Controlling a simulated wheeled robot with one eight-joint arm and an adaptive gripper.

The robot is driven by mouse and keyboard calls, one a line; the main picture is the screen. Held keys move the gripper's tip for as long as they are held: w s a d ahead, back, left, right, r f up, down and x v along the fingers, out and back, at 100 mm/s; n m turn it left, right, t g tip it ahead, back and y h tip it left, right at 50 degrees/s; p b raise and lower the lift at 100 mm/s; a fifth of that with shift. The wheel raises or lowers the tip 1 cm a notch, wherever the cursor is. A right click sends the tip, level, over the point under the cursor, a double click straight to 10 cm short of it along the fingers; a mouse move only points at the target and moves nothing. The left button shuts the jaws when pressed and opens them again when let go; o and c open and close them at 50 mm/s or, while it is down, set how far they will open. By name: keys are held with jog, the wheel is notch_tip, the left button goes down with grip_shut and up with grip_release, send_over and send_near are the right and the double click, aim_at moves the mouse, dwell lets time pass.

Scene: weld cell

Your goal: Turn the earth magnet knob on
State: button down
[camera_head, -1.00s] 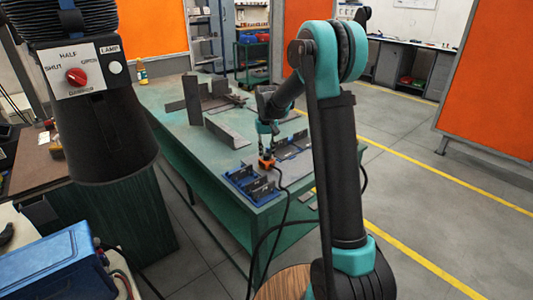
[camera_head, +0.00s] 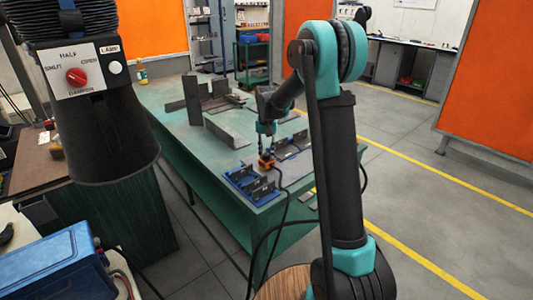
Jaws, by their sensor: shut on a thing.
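Blue fixtures with dark plates (camera_head: 250,184) lie beside the magnet. Dark steel angle pieces (camera_head: 227,131) stand farther back on the table. A black fume hood (camera_head: 100,130) with a red damper knob hangs at the left. The floor at right is clear.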

aim_at(266, 154)
jog(key=c, duration=1.3)
grip_release()
notch_tip(266, 154, up, 12)
jog(key=s+d+f+t, duration=0.1)
jog(key=s+d+f, duration=0.3)
jog(key=s, duration=0.7)
jog(key=s+d+f+n+t, duration=0.1)
jog(key=s+d+f, duration=0.3)
jog(key=s, duration=0.8)
jog(key=s+d+f+n+t, duration=0.1)
jog(key=s+d+f+t, duration=0.1)
jog(key=s+d+f, duration=0.2)
jog(key=shift+s+d+f, duration=0.15)
jog(key=shift+s+f, duration=0.4)
jog(key=shift+s, duration=0.65)
jog(key=shift+s+d+f, duration=0.1)
jog(key=shift+s+f, duration=0.4)
jog(key=shift+s, duration=0.75)
jog(key=shift+s+d+f, duration=0.15)
jog(key=shift+s+f, duration=0.4)
jog(key=shift+s, duration=0.65)
